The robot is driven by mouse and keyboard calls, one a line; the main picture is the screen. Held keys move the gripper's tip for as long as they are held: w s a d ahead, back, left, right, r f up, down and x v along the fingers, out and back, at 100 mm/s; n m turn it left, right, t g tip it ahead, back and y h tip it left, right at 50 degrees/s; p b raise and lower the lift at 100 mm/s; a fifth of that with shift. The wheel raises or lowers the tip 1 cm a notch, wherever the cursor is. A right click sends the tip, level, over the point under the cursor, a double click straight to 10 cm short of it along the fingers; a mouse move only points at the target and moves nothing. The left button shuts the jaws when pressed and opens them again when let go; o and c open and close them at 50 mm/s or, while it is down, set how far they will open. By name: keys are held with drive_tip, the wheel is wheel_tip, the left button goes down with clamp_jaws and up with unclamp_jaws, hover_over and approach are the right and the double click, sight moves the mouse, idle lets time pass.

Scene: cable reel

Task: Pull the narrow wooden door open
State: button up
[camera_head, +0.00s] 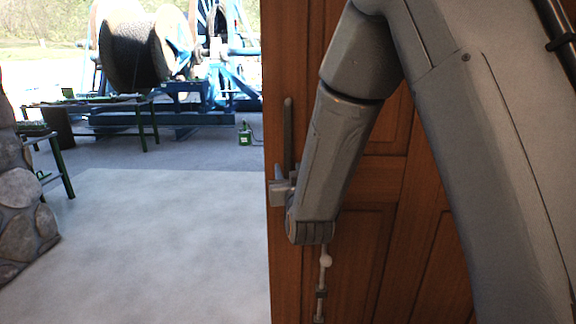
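The narrow wooden door (388,200) is brown and panelled and fills the right half of the view. Its left edge stands upright beside the open floor. A dark vertical bar handle (288,135) is on the door near that edge. My arm hangs in front of the door and hides much of it. My gripper (279,190) shows only in part, as grey pieces beside the arm's end, at the lower end of the bar. Its fingers are mostly hidden, so I cannot tell whether they hold the bar. A thin rod with a pale knob (326,262) shows below the arm's end.
Pale floor (160,240) lies clear to the left of the door. A stone wall or pillar (25,200) stands at the far left, next to a dark green-legged table (66,180). A large cable reel (135,50) on blue machinery stands at the back.

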drive_tip(key=shift+w+a, duration=0.2)
drive_tip(key=shift+w, duration=0.85)
clamp_jaws()
drive_tip(key=shift+d, duration=0.1)
